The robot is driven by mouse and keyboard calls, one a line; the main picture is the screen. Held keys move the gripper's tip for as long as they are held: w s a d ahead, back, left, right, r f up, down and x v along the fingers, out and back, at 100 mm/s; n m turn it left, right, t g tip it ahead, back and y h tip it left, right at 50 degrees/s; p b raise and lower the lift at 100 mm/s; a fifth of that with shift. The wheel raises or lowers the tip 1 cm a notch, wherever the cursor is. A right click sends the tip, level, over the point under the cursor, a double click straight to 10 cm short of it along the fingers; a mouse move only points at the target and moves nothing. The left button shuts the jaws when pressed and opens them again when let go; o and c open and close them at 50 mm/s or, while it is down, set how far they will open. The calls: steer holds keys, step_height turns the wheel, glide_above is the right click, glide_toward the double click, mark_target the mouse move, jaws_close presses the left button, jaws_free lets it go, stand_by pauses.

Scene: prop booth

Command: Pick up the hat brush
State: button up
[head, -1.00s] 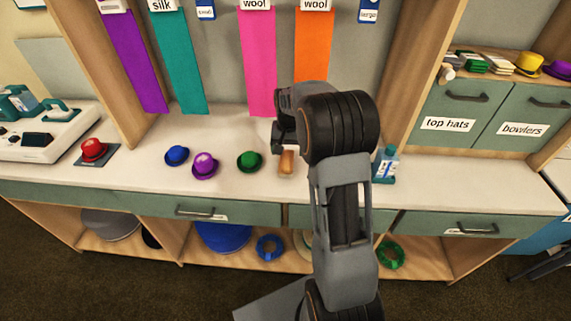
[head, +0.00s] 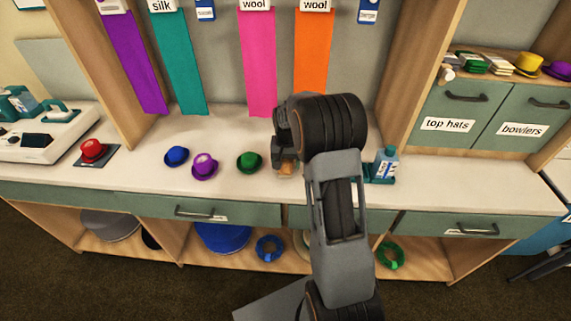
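The hat brush looks to be the small orange-brown block (head: 285,169) on the white counter, right of the green hat. My gripper (head: 284,162) is directly over it, low at the counter, and hides most of it. Only the brush's near end shows below the gripper. The fingers are too dark and small to tell whether they are open or closed on it.
Green (head: 249,161), purple (head: 204,166) and blue (head: 177,155) hats stand left of my gripper. A bottle (head: 386,163) stands to the right, close to my arm. A red hat (head: 93,150) sits further left. Hanging fabric strips, including a pink one (head: 258,65), are behind.

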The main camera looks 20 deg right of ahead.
steer(key=c, duration=0.9)
steer(key=shift+r, duration=0.1)
steer(key=shift+r, duration=0.6)
steer(key=s+r, duration=0.1)
steer(key=r, duration=0.1)
steer(key=s+r, duration=0.2)
steer(key=r, duration=0.1)
steer(key=s+a+r, duration=0.1)
steer(key=s+r, duration=0.1)
steer(key=r, duration=0.1)
steer(key=s+a+r, duration=0.1)
steer(key=s+r, duration=0.2)
steer(key=s, duration=0.5)
steer(key=shift+s+a+r, duration=0.3)
steer(key=shift+s+a, duration=0.05)
steer(key=shift+a, duration=0.05)
